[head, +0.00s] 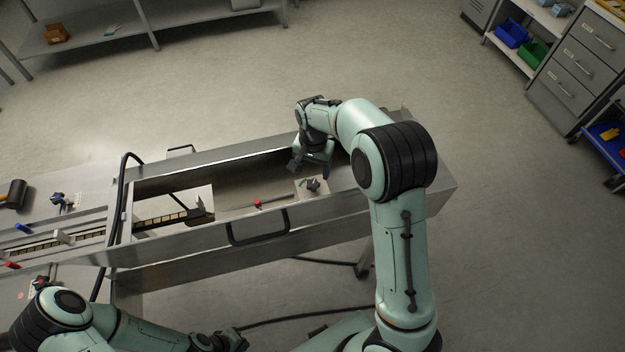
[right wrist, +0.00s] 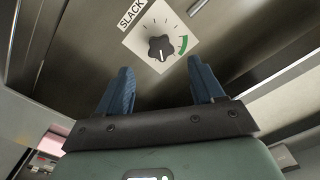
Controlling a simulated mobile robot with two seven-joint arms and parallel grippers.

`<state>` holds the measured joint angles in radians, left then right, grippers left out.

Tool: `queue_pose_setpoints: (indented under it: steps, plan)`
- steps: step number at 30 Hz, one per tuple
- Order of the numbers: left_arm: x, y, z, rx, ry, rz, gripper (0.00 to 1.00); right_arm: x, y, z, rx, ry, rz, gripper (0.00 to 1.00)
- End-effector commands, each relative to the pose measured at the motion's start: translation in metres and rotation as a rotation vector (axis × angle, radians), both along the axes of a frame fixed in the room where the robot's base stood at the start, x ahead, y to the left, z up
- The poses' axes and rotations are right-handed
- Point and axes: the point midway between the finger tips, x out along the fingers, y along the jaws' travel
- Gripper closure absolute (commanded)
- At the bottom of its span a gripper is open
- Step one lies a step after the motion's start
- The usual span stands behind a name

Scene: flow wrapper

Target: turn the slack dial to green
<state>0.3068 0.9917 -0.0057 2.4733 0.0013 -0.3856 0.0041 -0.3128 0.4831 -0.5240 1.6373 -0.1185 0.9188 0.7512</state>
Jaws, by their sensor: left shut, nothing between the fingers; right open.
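The slack dial is a black knob (right wrist: 160,48) on a white plate lettered SLACK, with tick marks and a green arc (right wrist: 183,45) to the right of the knob in the right wrist view. A small pale mark on the knob seems to face the bottom of that picture, not the green arc. In the head view the dial (head: 313,185) sits inside the machine's trough. My right gripper (right wrist: 160,82) is open, its two blue fingers apart and short of the knob, touching nothing visible. My left gripper (head: 232,341) is shut and empty at the bottom of the head view.
The steel trough walls (head: 240,162) surround the dial area. A small red knob (head: 257,203) lies left of the dial, and a black handle (head: 258,228) is on the near wall. A conveyor with brown pieces (head: 165,218) runs left. Floor right of the machine is clear.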

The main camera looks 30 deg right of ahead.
Motion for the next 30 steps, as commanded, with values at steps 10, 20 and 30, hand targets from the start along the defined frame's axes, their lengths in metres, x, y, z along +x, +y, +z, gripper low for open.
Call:
queue_pose_setpoints:
  steps: [10, 20, 30]
  plan:
    - [-0.004, 0.000, -0.004, 0.001, 0.005, 0.000, 1.00, 0.000, 0.000, -0.056, 0.001, 0.002, 0.000, 0.33]
    - [-0.004, 0.000, -0.004, 0.001, 0.005, 0.000, 1.00, 0.000, 0.000, -0.063, 0.001, -0.001, 0.000, 0.33]
    - [-0.004, 0.000, -0.004, 0.001, 0.005, 0.000, 1.00, 0.000, 0.000, -0.063, 0.001, -0.001, 0.000, 0.89]
